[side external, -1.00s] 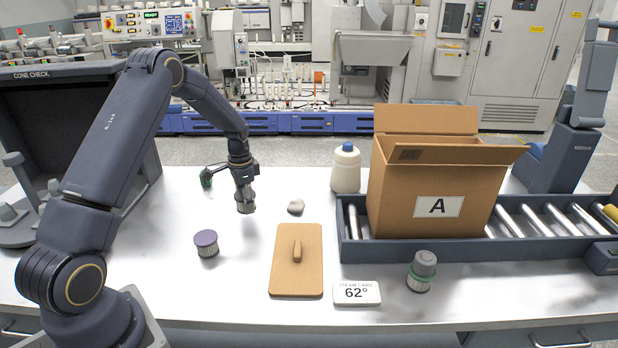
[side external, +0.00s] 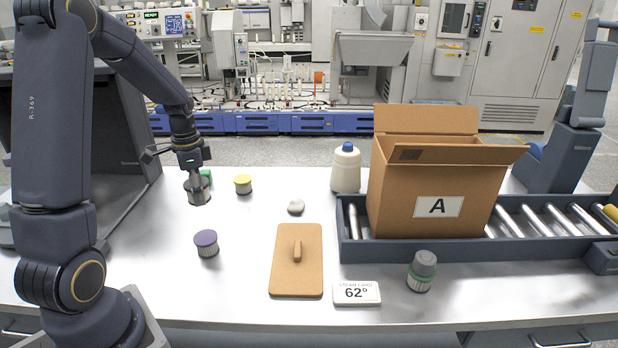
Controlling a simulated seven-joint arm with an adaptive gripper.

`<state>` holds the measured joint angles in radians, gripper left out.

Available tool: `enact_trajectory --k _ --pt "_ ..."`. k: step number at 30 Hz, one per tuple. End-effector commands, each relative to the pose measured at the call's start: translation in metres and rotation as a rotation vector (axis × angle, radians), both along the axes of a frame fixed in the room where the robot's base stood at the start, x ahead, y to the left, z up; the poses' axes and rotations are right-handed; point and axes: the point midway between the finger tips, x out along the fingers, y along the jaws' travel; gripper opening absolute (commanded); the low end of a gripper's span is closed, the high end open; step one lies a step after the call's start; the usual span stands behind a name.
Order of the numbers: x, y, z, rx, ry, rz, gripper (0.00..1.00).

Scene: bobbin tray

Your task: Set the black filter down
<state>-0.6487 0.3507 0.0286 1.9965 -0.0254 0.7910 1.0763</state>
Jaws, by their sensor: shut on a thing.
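My gripper (side external: 196,180) is at the left back of the table. It is shut on a small grey ribbed cylinder with a dark top, seemingly the black filter (side external: 199,196), held upright. I cannot tell whether its base touches the table. A green-topped piece (side external: 206,175) stands just behind it, partly hidden. A yellow-topped filter (side external: 243,184) stands to the right of the gripper, apart from it. A purple-topped filter (side external: 206,243) stands nearer the front.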

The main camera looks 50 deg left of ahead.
Motion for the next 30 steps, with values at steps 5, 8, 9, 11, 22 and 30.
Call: enact_trajectory --k 5,8,9,11,22,30 --pt "-0.031 0.06 0.0 0.003 0.0 0.101 0.26" --pt "-0.052 0.086 -0.001 0.005 0.003 0.172 0.26" --pt "-0.059 0.093 -0.002 0.005 0.004 0.198 0.26" --pt "-0.067 0.101 -0.003 0.005 0.006 0.226 0.26" --pt "-0.028 0.156 -0.038 0.002 0.009 0.253 0.26" --pt "0.008 0.193 -0.084 0.002 0.01 0.252 0.26"
